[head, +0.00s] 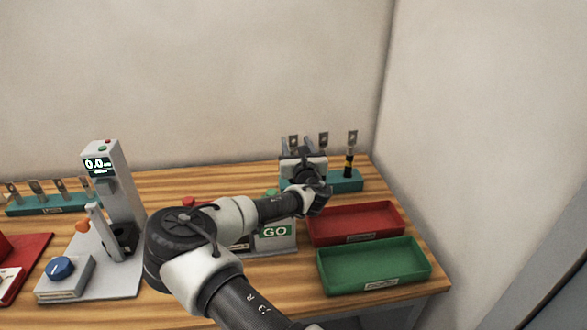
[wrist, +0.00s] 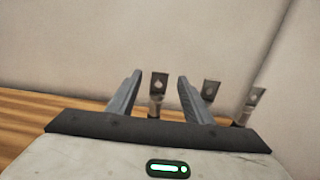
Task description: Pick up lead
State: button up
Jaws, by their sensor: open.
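My gripper (head: 296,146) is open at the rack's left part. In the wrist view, the gripper's fingers (wrist: 158,82) are spread, with one lead's lug (wrist: 157,88) showing between them. Another lug (wrist: 209,90) is just right of the right finger. I cannot tell whether either finger touches a lead; their lower parts are hidden.
A red tray (head: 355,222) and a green tray (head: 374,264) lie empty in front of the rack. A GO sign (head: 275,231) stands left of them. A grey device with a 0.0 display (head: 97,163) and another teal rack (head: 47,209) are at the left. Walls close the back and right.

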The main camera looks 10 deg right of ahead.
aim_at(294, 136)
jog(key=w, duration=0.2)
jog(key=w+p, duration=0.1)
jog(key=w, duration=0.2)
jog(key=shift+w+f, duration=0.2)
jog(key=shift+w, duration=0.1)
grip_shut()
jog(key=shift+r, duration=0.1)
